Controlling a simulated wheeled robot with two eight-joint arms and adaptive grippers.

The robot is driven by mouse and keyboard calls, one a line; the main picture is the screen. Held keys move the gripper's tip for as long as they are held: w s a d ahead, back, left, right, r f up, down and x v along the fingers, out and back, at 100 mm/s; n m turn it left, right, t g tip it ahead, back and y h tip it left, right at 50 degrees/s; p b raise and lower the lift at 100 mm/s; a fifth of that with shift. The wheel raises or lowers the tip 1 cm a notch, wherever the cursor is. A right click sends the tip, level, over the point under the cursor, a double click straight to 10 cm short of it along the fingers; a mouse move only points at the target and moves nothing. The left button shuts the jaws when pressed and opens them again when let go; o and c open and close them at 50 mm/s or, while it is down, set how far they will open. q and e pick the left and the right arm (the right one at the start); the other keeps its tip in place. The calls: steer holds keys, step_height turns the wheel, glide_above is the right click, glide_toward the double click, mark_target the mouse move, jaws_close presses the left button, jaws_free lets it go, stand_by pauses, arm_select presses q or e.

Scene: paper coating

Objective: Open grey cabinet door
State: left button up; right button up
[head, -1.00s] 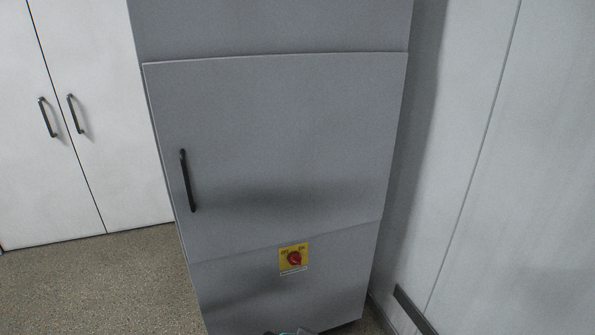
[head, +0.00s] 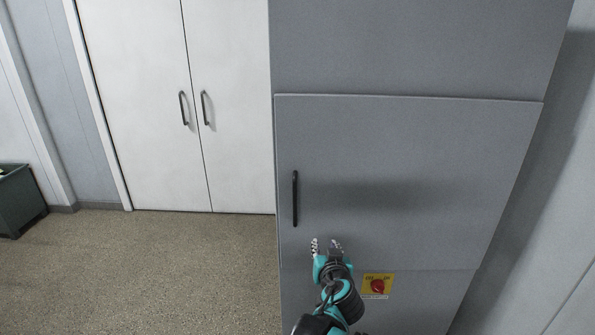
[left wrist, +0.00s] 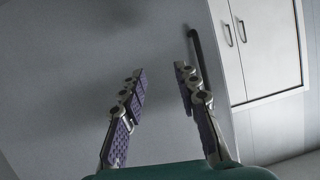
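The grey cabinet door (head: 400,170) is closed, with a black vertical bar handle (head: 295,198) near its left edge. My left gripper (head: 327,243) is in front of the lower left part of the door, below and to the right of the handle. In the left wrist view my left gripper (left wrist: 160,78) has its two fingers apart with nothing between them. The handle also shows there (left wrist: 197,55), beyond and just right of the right finger, partly hidden by it. My right gripper is not in view.
A yellow panel with a red rotary switch (head: 377,286) sits on the cabinet below the door. White double doors (head: 190,110) stand at the left behind the cabinet. A dark green bin (head: 18,200) is at the far left. The floor left of the cabinet is clear.

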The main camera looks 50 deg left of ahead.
mark_target(295, 190)
arm_select(q)
steer(key=w+a+r+n+y+p, duration=0.1)
steer(key=a+r, duration=0.1)
steer(key=a, duration=0.3)
steer(key=w+a+r+y+p, duration=0.1)
steer(key=a+r+y, duration=0.1)
steer(key=a, duration=0.4)
steer(key=w+a+r+n+y+p, duration=0.1)
steer(key=a+r, duration=0.3)
steer(key=a, duration=0.1)
steer(key=shift+a+n, duration=0.3)
steer(key=shift+a, duration=0.05)
steer(key=shift+w+a+r, duration=0.15)
steer(key=shift+w+a, duration=0.15)
steer(key=shift+a, duration=0.3)
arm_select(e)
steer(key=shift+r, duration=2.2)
arm_select(q)
jaws_close()
